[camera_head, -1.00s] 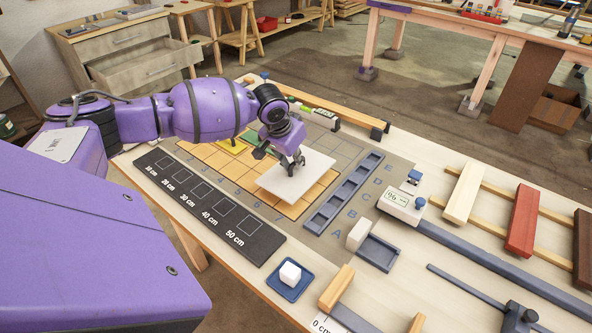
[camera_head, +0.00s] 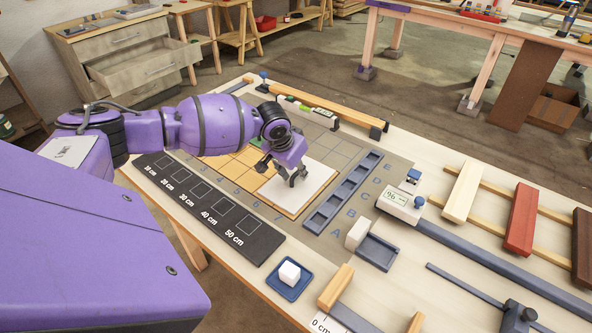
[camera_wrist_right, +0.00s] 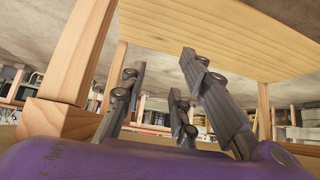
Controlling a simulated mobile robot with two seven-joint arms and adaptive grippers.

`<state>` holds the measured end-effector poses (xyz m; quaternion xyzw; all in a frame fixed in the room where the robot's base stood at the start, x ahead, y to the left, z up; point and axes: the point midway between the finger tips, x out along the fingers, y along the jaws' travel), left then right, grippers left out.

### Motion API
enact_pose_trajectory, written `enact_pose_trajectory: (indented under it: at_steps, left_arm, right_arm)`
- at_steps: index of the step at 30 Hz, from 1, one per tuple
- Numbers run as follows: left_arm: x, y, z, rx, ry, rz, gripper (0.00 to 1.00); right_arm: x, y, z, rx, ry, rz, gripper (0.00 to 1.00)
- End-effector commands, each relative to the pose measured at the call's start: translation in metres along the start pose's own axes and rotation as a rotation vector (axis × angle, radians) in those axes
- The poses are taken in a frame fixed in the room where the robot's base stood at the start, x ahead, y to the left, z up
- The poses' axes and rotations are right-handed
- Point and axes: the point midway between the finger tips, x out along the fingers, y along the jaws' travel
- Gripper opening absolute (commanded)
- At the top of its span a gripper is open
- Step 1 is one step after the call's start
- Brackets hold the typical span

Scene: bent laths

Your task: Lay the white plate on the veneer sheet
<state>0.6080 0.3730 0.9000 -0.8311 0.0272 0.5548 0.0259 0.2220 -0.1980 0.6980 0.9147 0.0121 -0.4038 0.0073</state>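The white plate (camera_head: 318,185) lies flat over the near right part of the orange-yellow veneer sheet (camera_head: 232,167) in the head view. A thin orange edge shows along the plate's near side. My left gripper (camera_head: 297,179) is low over the middle of the plate, its dark fingers slightly apart and pointing down. I cannot tell whether they hold something on the plate. My left arm hides part of the sheet. In the right wrist view my right gripper (camera_wrist_right: 162,70) has its fingers spread, with nothing between them, below a wooden tabletop.
A dark strip with distance marks (camera_head: 208,208) lies in front of the sheet. A blue slotted tray (camera_head: 345,192) lies right of the plate. A white block (camera_head: 357,234) and a small blue dish with a white cube (camera_head: 289,273) stand nearer. A wooden leg (camera_wrist_right: 88,50) is close to my right gripper.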

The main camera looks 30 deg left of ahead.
Motion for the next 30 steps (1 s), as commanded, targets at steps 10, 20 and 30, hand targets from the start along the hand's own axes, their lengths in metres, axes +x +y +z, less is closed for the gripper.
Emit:
enact_pose_trajectory:
  at_steps: [10, 20, 30]
  left_arm:
    - [-0.029, -0.001, -0.002, 0.001, 0.004, -0.001, 0.29]
    - [-0.098, -0.001, -0.002, 0.001, 0.004, -0.002, 0.29]
    - [-0.121, 0.000, -0.001, 0.001, 0.000, 0.000, 0.29]
  right_arm:
    - [-0.002, 0.003, -0.006, -0.011, 0.008, 0.000, 0.28]
    - [-0.004, -0.001, -0.013, -0.003, 0.015, -0.006, 0.28]
    - [-0.006, -0.003, -0.009, 0.003, 0.007, -0.007, 0.28]
